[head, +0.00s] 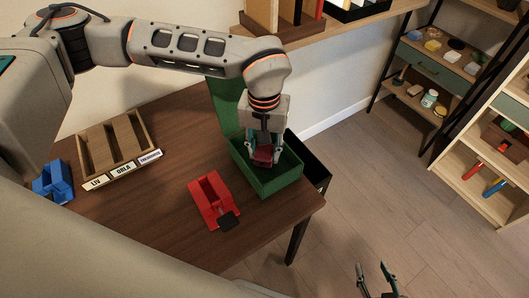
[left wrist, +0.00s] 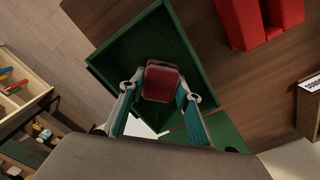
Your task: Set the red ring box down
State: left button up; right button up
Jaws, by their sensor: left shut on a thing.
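The red ring box (head: 264,154) is a small dark red block. My left gripper (head: 265,150) is shut on it, pointing down over the open green box (head: 268,187). In the left wrist view the red ring box (left wrist: 161,82) sits between the two fingers, with the green box's inside (left wrist: 125,52) behind it. I cannot tell whether it touches the floor of the green box. My right gripper (head: 376,272) is at the bottom of the head view, empty, with its fingers apart, away from the table.
The green box's raised lid (head: 226,103) stands behind it. A red slotted block (head: 208,197) with a dark piece at its front lies left of it. A wooden tray (head: 104,165) with name labels and a blue block (head: 53,181) are farther left. Shelves stand at the right.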

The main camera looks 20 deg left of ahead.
aim_at(264, 150)
pick_arm(q)
jog(key=shift+f, duration=0.6)
jog(key=shift+f, duration=0.1)
jog(key=o, duration=1.1)
jog(key=shift+f, duration=0.1)
notch_tip(264, 150, up, 12)
jog(key=p, duration=0.1)
jog(key=shift+r, duration=0.2)
